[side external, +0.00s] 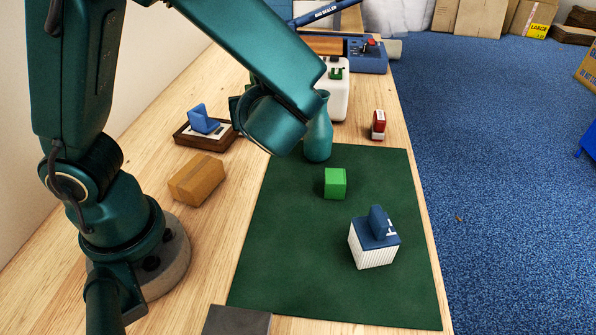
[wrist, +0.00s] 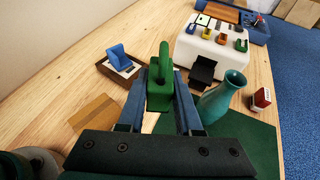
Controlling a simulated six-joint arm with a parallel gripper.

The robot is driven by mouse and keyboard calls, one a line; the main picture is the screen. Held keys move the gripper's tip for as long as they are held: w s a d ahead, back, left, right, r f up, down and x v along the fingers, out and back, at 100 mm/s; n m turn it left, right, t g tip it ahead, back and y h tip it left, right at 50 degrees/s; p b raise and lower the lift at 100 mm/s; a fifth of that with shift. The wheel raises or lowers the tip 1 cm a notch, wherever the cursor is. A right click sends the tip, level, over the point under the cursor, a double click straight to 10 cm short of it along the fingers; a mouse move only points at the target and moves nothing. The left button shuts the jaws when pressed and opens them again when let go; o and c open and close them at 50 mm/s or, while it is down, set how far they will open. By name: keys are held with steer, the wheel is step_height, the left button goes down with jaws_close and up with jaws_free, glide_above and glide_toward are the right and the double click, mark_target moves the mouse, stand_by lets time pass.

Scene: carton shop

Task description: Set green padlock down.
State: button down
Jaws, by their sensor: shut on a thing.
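The green padlock (wrist: 159,96) is between the two blue fingers of my gripper (wrist: 161,78) in the wrist view, with its shackle pointing up and away. My gripper is shut on it. What lies directly under the padlock cannot be seen.
A teal vase (side external: 318,130) stands close by at the mat's far edge. The green mat (side external: 290,250) bears a green cube (side external: 335,184) and a blue-topped striped block (side external: 374,242).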

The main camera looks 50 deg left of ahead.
steer(key=s+d+f+n+g+h, duration=0.2)
steer(key=s+f+n+g+h, duration=0.1)
steer(key=s+n+g, duration=0.5)
steer(key=s+d+f+n+g+h, duration=0.3)
steer(key=s+n+g, duration=0.3)
steer(key=n+g, duration=0.3)
steer(key=w+d+r+n+t+h, duration=0.35)
steer(key=w+d+n+h, duration=0.2)
steer(key=n+h, duration=0.4)
steer(key=w+d+r+n+t+h, duration=0.35)
steer(key=w+d+n+h, duration=0.2)
steer(key=n+h, duration=0.4)
glide_above(324, 317)
steer(key=shift+g, duration=0.3)
step_height(324, 317, down, 12)
steer(key=shift+r, duration=0.1)
steer(key=shift+f, duration=2)
